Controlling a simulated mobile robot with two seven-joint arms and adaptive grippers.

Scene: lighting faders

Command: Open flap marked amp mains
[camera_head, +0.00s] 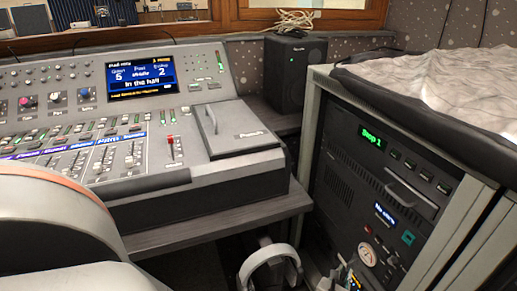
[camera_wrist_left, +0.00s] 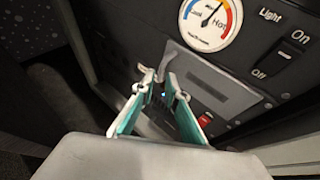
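No label reading "amp mains" is legible. In the left wrist view, a grey plate (camera_wrist_left: 222,88) sits on the dark rack panel below the cool/hot gauge (camera_wrist_left: 211,22). It could be the flap and looks closed; its left part is partly hidden by my fingers. My left gripper (camera_wrist_left: 161,82) has teal and white fingers, apart at the tips, close to the panel left of the plate. I cannot tell if they touch it. In the head view, the rack (camera_head: 375,190) stands at right and its lower front is partly cut off. My right gripper is not in view.
An On/Off light switch (camera_wrist_left: 290,54) is right of the gauge. The mixing desk (camera_head: 150,110) with a screen and a lid marked "Panic" (camera_head: 240,134) fills the left. A black speaker (camera_head: 293,68) stands behind.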

